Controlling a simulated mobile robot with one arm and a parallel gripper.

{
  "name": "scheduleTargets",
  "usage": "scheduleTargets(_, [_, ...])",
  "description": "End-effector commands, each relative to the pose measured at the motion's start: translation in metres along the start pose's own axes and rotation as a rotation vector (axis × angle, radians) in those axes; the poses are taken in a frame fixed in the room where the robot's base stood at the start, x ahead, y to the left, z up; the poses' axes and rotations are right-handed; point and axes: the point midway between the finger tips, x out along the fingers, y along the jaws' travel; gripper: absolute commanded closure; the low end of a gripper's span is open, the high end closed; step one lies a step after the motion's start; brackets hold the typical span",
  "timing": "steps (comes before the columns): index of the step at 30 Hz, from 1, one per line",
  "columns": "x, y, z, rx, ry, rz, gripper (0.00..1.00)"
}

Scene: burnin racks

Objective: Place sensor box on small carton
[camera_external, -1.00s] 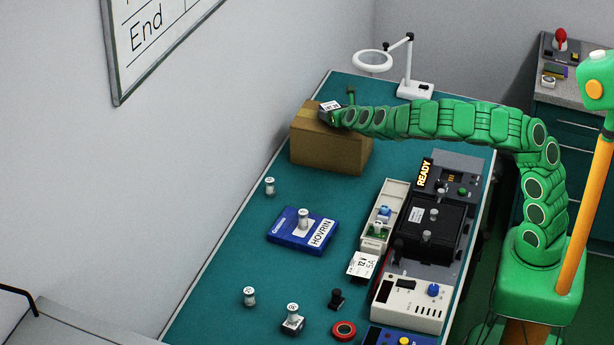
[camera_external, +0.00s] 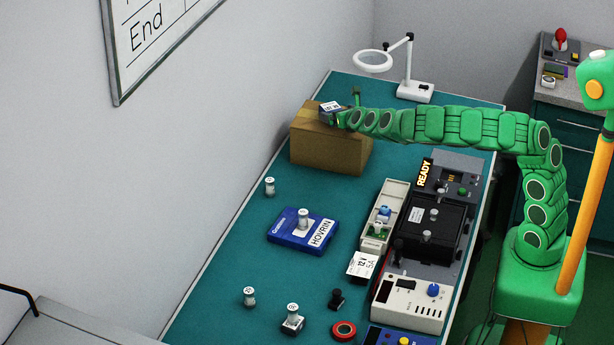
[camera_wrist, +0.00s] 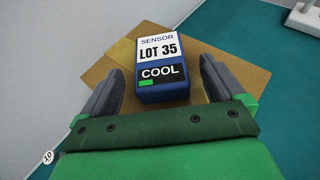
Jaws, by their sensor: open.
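The sensor box (camera_wrist: 161,69) is blue with a white label reading "SENSOR LOT 35" and a dark "COOL" field. It rests on top of the small brown carton (camera_wrist: 218,51) in the wrist view. In the external view the sensor box (camera_external: 331,108) shows small on the carton (camera_external: 325,149), which stands at the far left of the bench. My gripper (camera_wrist: 158,92) is open, with one finger on each side of the box and visible gaps to both. In the external view my gripper's fingers are small at the carton's top, partly merged with the box.
A white ring magnifier lamp (camera_external: 408,78) stands behind the arm. A blue HOVRIN case (camera_external: 303,231) with a white-topped piece on it lies nearer. Test equipment (camera_external: 409,303) lines the bench's right side. A wall borders the left. Green bench surface is free around the carton's front.

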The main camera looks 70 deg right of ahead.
Motion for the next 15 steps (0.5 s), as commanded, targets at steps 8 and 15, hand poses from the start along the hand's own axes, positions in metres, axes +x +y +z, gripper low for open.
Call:
scheduleTargets(8, [-0.038,0.001,0.0,0.0,0.0,0.002,0.05])
scheduleTargets(15, [-0.065,0.0,0.001,0.002,0.0,0.0,0.05])
